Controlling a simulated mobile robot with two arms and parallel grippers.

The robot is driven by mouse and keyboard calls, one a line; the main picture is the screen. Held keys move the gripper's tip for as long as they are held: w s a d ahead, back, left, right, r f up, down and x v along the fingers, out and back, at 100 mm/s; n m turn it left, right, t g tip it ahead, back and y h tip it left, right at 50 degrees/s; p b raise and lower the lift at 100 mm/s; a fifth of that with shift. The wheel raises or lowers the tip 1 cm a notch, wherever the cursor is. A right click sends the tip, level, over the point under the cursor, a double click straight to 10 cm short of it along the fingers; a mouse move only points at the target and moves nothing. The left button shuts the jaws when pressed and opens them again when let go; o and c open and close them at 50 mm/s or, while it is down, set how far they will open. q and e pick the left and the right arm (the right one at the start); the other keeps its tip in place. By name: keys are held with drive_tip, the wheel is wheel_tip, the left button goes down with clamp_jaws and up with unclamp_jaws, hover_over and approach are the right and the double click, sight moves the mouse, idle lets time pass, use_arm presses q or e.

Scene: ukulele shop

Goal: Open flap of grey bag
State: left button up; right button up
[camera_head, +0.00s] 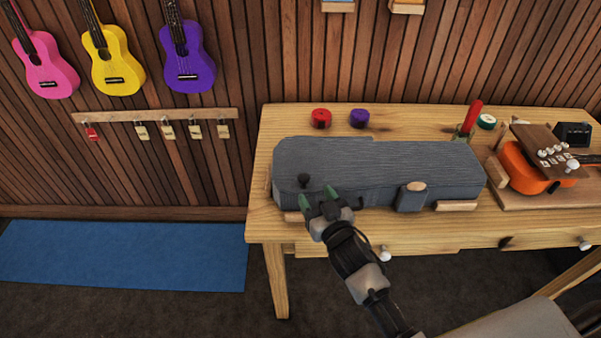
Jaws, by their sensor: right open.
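The grey bag (400,165) lies flat on the wooden table, long side to me, and its top looks closed. A small black knob (303,180) stands up from its top near the left end. A grey pocket with a tan top (411,198) is on its front side. My right gripper (319,196) is at the bag's front left part, with its green-tipped fingers open, just in front of the knob. I cannot tell whether the fingers touch the bag. My left gripper is not in view.
The wooden table (262,215) also holds a red roll (321,118), a purple roll (359,118) and an orange ukulele (525,175) on a board at the right. A red-handled tool (472,117) stands behind the bag's right end. A blue mat (120,255) lies on the floor.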

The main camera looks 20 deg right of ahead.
drive_tip(key=w, duration=0.6)
drive_tip(key=w+a, duration=0.1)
drive_tip(key=w, duration=0.2)
drive_tip(key=shift+a+p, duration=0.1)
drive_tip(key=shift+p, duration=0.2)
drive_tip(key=shift+c, duration=0.3)
clamp_jaws()
